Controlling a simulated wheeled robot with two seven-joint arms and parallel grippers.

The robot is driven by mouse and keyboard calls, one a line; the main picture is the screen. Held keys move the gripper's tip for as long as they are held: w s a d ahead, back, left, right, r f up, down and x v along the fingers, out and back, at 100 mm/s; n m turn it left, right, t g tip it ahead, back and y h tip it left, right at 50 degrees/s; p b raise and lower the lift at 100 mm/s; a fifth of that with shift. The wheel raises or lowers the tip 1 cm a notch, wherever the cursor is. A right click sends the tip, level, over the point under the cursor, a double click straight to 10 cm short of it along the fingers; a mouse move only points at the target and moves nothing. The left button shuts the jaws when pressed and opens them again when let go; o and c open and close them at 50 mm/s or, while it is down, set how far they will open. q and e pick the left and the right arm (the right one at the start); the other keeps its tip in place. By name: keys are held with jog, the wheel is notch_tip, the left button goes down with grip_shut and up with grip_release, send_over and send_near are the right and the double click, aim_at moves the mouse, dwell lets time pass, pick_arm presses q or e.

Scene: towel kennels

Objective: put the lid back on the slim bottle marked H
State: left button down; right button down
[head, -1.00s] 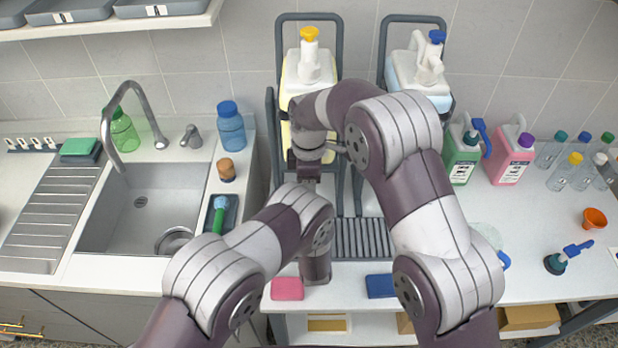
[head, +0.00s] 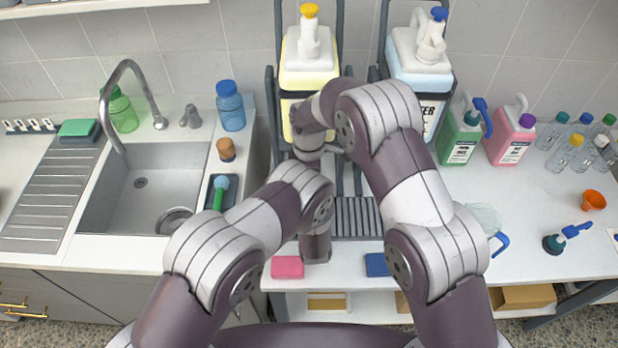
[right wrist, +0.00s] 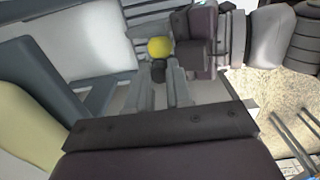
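In the right wrist view, my right gripper (right wrist: 160,88) has two grey fingers around or beside a small dark piece (right wrist: 158,71), with a round yellow thing (right wrist: 159,47) just beyond. I cannot tell whether they grip it.
A yellow jug (head: 310,68) and a pale blue jug (head: 420,75) stand in racks at the back. Green (head: 460,135) and pink (head: 512,135) jugs stand to the right. The sink (head: 150,195) is left.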

jog(key=m, duration=0.5)
jog(key=shift+m, duration=0.3)
jog(key=m, duration=0.9)
jog(key=c, duration=0.9)
grip_release()
jog(key=shift+c, duration=0.2)
notch_tip(320, 180, up, 8)
jog(key=shift+f, duration=0.25)
pick_arm(q)
jog(key=shift+c, duration=2.1)
grip_release()
